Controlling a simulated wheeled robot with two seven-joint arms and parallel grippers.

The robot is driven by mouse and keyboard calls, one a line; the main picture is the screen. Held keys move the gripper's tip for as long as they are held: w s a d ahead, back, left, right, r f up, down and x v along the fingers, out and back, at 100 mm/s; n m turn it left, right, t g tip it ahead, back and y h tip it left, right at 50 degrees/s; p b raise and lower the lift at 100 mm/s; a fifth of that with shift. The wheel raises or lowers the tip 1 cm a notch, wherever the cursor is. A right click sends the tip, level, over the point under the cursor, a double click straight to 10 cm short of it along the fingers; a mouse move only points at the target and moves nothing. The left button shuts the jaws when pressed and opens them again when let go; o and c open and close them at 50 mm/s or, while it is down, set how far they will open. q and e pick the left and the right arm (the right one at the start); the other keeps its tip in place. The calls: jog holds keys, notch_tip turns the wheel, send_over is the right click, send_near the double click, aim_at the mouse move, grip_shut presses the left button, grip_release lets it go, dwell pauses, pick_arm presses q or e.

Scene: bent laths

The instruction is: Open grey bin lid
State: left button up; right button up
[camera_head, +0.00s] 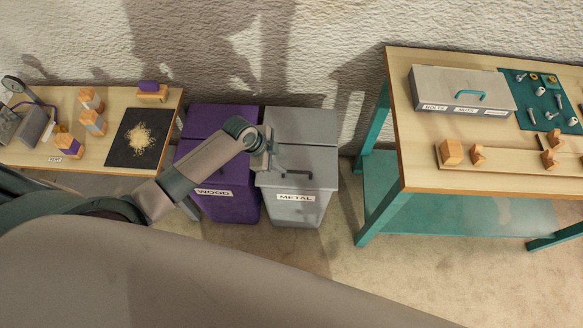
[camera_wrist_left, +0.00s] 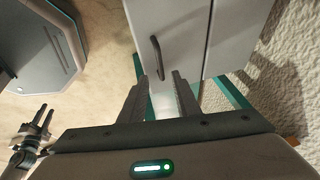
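The grey bin (camera_head: 293,212), labelled METAL, stands on the floor by the wall. Its grey lid (camera_head: 318,160) is down, with a dark bar handle (camera_head: 297,172) near its front edge. My left gripper (camera_head: 264,161) is over the left side of this lid in the head view. In the left wrist view the fingers of my left gripper (camera_wrist_left: 160,76) are apart and empty. The handle (camera_wrist_left: 155,57) there lies just beyond the fingertips, its near end between them; contact cannot be told. My right gripper (camera_wrist_left: 43,118) shows small at the left of the wrist view, its fingers apart.
A purple bin (camera_head: 232,205) labelled WOOD stands close on the left, under my left arm. A wooden table (camera_head: 90,165) with blocks and a black mat is farther left. A teal-legged workbench (camera_head: 420,180) stands right, with clear floor between it and the grey bin.

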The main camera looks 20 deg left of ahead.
aim_at(294, 171)
pick_arm(q)
jog(key=x, duration=0.9)
jog(key=shift+f+p, duration=0.1)
jog(key=shift+p, duration=0.25)
jog(key=shift+w, duration=0.1)
jog(key=shift+c, duration=0.2)
grip_shut()
